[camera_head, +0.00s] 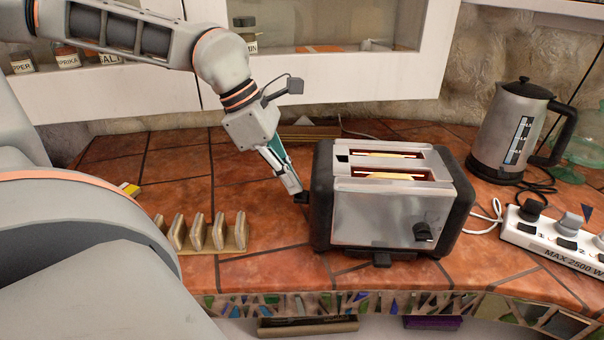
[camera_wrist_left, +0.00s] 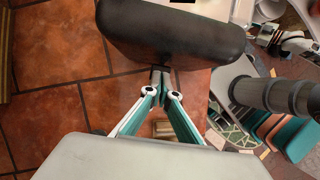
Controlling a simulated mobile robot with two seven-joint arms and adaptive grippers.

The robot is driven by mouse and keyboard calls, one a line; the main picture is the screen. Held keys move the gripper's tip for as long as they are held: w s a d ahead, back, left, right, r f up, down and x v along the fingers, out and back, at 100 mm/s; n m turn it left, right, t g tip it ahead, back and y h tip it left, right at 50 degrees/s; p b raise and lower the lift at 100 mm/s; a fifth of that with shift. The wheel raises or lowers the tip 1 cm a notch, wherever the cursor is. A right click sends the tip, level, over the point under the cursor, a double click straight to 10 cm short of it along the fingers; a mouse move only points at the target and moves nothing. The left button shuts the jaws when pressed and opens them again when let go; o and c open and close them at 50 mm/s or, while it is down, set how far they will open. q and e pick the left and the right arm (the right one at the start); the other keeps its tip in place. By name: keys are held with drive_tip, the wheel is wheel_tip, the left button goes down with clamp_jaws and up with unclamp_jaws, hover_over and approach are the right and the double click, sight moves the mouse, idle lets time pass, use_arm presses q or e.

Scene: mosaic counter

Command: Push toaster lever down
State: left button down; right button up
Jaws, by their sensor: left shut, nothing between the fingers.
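The toaster (camera_head: 378,215), silver with black end panels, stands on the tiled counter. Bread-coloured slices show in its two top slots, and a dark knob (camera_head: 423,232) is on its front. My left gripper (camera_head: 299,197) is shut and empty, its tips low beside the toaster's left black end. In the left wrist view the gripper's tips (camera_wrist_left: 160,76) are close to the black toaster end (camera_wrist_left: 172,35). Contact cannot be told. The lever is not clearly distinguishable from the dark fingertips. A black tab (camera_head: 382,259) sits low on the toaster's front.
A rack (camera_head: 237,243) holding several slices stands left of the toaster. A kettle (camera_head: 511,130) and a white power strip (camera_head: 550,240) with plugs are at the right. Spice jars (camera_head: 67,57) stand on the wall shelf. The counter's mosaic front edge is close to the toaster.

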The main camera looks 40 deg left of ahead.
use_arm(q)
drive_tip(key=shift+s+a+r+p, duration=0.3)
drive_tip(key=shift+s+a+p, duration=0.15)
drive_tip(key=shift+a+p, duration=0.15)
drive_tip(key=shift+s+a+r+p, duration=0.25)
drive_tip(key=shift+s+a+p, duration=0.15)
drive_tip(key=shift+a+p, duration=0.15)
use_arm(e)
drive_tip(key=r, duration=0.1)
drive_tip(key=w+r, duration=0.1)
drive_tip(key=r, duration=0.2)
drive_tip(key=shift+w, duration=0.25)
use_arm(q)
drive_tip(key=v, duration=1.2)
